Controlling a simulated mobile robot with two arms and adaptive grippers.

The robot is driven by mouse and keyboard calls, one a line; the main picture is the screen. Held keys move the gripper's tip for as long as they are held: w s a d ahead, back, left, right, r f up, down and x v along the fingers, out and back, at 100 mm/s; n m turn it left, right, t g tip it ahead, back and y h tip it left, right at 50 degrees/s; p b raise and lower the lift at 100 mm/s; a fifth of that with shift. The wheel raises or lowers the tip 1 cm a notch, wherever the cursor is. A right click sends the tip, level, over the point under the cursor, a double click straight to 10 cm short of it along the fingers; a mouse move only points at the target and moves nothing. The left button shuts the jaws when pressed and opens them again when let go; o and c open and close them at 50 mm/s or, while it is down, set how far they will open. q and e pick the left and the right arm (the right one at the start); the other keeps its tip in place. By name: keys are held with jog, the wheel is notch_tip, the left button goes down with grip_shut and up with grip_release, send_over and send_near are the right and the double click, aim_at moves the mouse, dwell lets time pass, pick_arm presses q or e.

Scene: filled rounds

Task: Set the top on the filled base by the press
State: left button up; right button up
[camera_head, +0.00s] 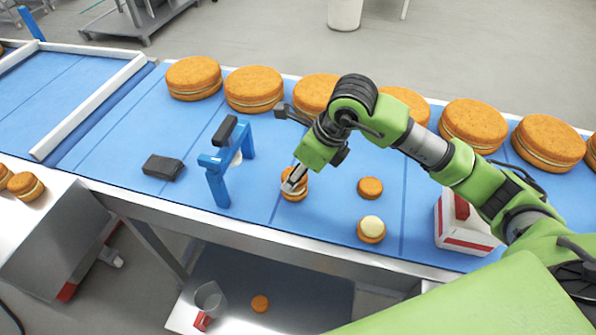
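The blue press (218,172) with a black bar on top stands on the blue belt, left of centre. A small orange-brown round (295,196) is right of the press, partly hidden by my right gripper (291,185). The gripper points down at it, its fingertips at or just above it; I cannot tell whether they are shut on it. Pale colour shows around the fingertips. A base with cream filling on top (371,230) lies farther right, near the belt's front edge. A plain small round (370,188) lies behind it. My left gripper is out of view.
Several large filled rounds (253,89) line the belt's far edge. A black block (163,167) lies left of the press. A red-and-white box (463,225) is at the right. Belt between block and far rounds is clear.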

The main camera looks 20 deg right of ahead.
jog(key=shift+b, duration=0.3)
dwell(0.5)
jog(key=shift+f+b, duration=0.8)
dwell(0.8)
jog(key=o, duration=0.8)
jog(key=o, duration=0.5)
jog(key=shift+r, duration=0.15)
jog(key=shift+r+p, duration=1.95)
jog(key=shift+r, duration=1.45)
